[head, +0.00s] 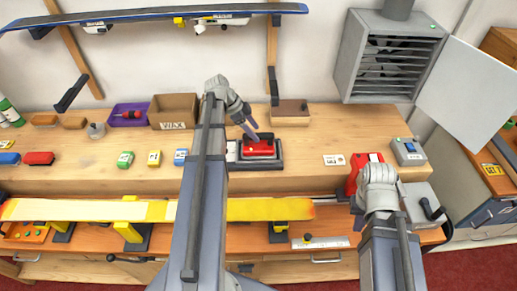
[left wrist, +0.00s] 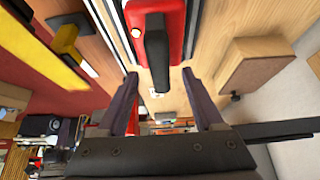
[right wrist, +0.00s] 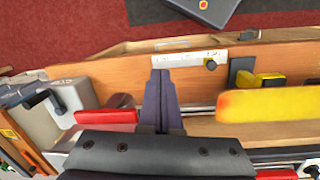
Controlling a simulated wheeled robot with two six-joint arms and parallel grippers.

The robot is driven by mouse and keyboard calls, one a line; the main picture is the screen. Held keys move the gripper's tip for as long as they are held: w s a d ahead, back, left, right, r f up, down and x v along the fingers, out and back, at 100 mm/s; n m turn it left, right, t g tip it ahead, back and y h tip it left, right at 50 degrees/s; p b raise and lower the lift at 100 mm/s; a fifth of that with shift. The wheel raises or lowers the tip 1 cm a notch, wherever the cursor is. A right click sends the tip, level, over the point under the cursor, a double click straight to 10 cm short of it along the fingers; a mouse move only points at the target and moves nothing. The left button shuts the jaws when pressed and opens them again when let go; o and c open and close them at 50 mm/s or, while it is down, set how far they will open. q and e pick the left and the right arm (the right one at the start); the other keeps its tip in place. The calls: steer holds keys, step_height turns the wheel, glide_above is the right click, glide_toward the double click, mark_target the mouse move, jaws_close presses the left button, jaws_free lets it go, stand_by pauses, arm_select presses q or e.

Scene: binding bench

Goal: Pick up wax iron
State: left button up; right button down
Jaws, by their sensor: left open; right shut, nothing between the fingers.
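The wax iron, red with a black handle, sits on a dark and silver stand (head: 275,163) at the middle of the bench; its red body (head: 258,149) shows in the head view. In the left wrist view its black handle (left wrist: 157,52) and red body reach down from the top, just ahead of the fingers. My left gripper (head: 250,132) is open above the iron; its two fingertips (left wrist: 163,90) are apart to either side of the handle's line, with no visible grip. My right gripper (right wrist: 158,85) is shut and empty above the bench's front, at right.
A brown block (head: 290,107) lies behind the iron. A cardboard box (head: 174,110) and purple tray (head: 128,114) stand to its left. A yellow ski (head: 95,210) runs along the front. Small wax blocks (head: 154,158) lie left; a grey device (head: 408,152) stands right.

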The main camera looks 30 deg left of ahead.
mark_target(258, 134)
arm_select(q)
steer(key=b+x, duration=0.2)
steer(key=x, duration=0.1)
steer(key=shift+w+d+f, duration=0.1)
steer(key=shift+c, duration=0.3)
jaws_close()
stand_by(1.0)
